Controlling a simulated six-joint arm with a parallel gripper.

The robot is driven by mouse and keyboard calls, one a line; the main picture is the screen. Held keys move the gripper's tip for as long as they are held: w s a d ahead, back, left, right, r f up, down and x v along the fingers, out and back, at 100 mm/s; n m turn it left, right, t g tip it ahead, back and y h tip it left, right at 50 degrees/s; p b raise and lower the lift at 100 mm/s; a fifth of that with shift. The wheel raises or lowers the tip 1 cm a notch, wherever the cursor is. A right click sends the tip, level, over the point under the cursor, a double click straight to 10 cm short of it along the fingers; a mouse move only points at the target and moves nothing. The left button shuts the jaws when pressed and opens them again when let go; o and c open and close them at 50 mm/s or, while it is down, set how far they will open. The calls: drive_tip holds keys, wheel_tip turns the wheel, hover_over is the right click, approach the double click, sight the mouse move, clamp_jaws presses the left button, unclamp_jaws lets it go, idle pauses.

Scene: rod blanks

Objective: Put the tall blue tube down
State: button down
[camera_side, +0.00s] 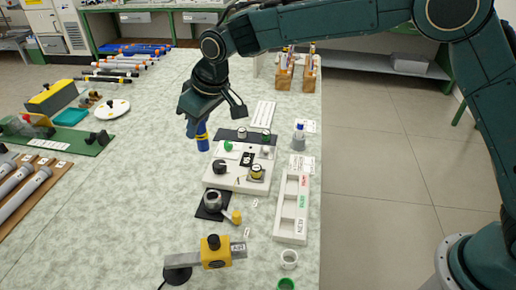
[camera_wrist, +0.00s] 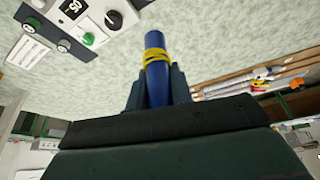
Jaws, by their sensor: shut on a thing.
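The tall blue tube (camera_side: 203,142) hangs below my gripper (camera_side: 196,122) in the side view, roughly upright, with its lower end seemingly above the table (camera_side: 130,200). In the wrist view the blue tube (camera_wrist: 157,80) carries a yellow band (camera_wrist: 157,57) and sits between the dark fingers of my gripper (camera_wrist: 158,88). My gripper is shut on the tube. The tube's upper part is hidden by the gripper in the side view.
Right of the tube is a white panel (camera_side: 225,180) with knobs. A white sectioned tray (camera_side: 291,232) lies near the right edge. A green board (camera_side: 90,146) and grey tubes (camera_side: 18,187) lie at left. Bare table lies left of the tube.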

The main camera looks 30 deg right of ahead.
drive_tip(key=shift+d, duration=0.1)
drive_tip(key=s+d+m+h, duration=0.1)
drive_tip(key=d+m+h, duration=0.2)
drive_tip(key=d+m, duration=0.65)
drive_tip(key=m+h, duration=0.2)
drive_tip(key=m, duration=0.3)
hover_over(293, 173)
drive_tip(key=s+a, duration=0.1)
drive_tip(key=s, duration=0.1)
wheel_tip(293, 173, down, 17)
drive_tip(key=shift+w+a+g, duration=0.2)
drive_tip(key=shift+w+g, duration=0.05)
drive_tip(key=shift+g, duration=0.15)
drive_tip(key=shift+f, duration=0.1)
drive_tip(key=shift+f, duration=2.05)
drive_tip(key=shift+f, duration=0.15)
drive_tip(key=c, duration=1.2)
unclamp_jaws()
drive_tip(key=shift+c, duration=0.2)
